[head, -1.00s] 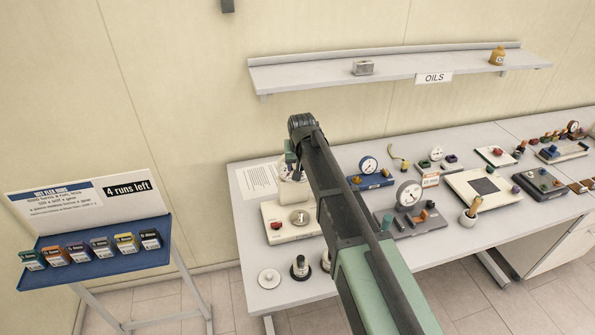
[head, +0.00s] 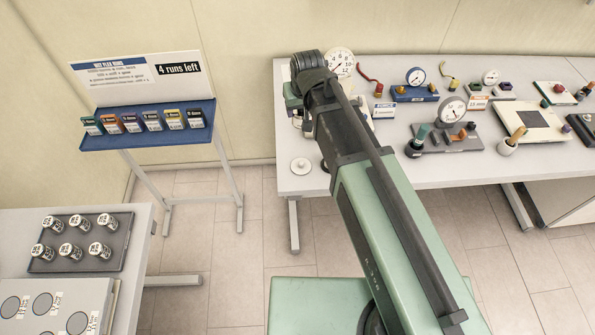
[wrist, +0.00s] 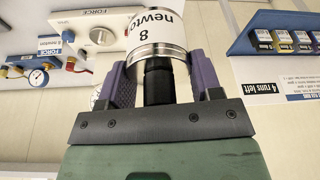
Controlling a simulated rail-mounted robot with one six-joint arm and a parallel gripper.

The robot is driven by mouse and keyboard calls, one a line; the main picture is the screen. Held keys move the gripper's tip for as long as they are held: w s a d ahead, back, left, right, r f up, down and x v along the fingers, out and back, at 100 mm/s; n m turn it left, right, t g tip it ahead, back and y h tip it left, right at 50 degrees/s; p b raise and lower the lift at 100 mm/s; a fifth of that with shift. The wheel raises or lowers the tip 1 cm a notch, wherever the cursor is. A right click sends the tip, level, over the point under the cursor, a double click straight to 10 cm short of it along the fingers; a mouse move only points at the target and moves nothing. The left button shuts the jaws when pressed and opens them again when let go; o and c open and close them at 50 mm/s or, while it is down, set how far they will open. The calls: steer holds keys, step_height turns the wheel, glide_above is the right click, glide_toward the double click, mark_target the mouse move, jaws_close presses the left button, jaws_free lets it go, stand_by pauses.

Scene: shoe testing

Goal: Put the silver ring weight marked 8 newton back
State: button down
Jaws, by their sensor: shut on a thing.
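The silver-ringed weight (wrist: 157,38) is a white cylinder marked "8 newton" with a black stem, seen in the wrist view. A white force unit (wrist: 98,36) with a knob and a FORCE label shows behind the weight in the wrist view. A white disc (head: 300,165) lies near the bench's front left corner.
The bench (head: 400,168) holds several gauges and instruments. A blue rack (head: 150,138) with coloured packs stands left. A table at lower left carries a dark tray (head: 113,250) of several labelled cylinders. Floor is clear between rack and bench.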

steer(key=shift+w+f+b, duration=0.15)
steer(key=shift+f+b, duration=0.15)
step_height(320, 180, down, 20)
steer(key=b, duration=2)
steer(key=shift+f, duration=0.2)
steer(key=shift+f+b, duration=0.15)
steer(key=shift+b, duration=0.2)
steer(key=shift+c, duration=1.4)
jaws_free()
steer(key=p+v, duration=1.3)
steer(key=v, duration=0.1)
steer(key=s+d+m+g, duration=0.1)
steer(key=s+d, duration=0.4)
steer(key=d, duration=0.3)
steer(key=s+d+f+m+g+h, duration=0.1)
steer(key=s+d+m+g, duration=0.1)
steer(key=s+d, duration=0.4)
steer(key=shift+s+d, duration=0.25)
steer(key=shift+d, duration=1)
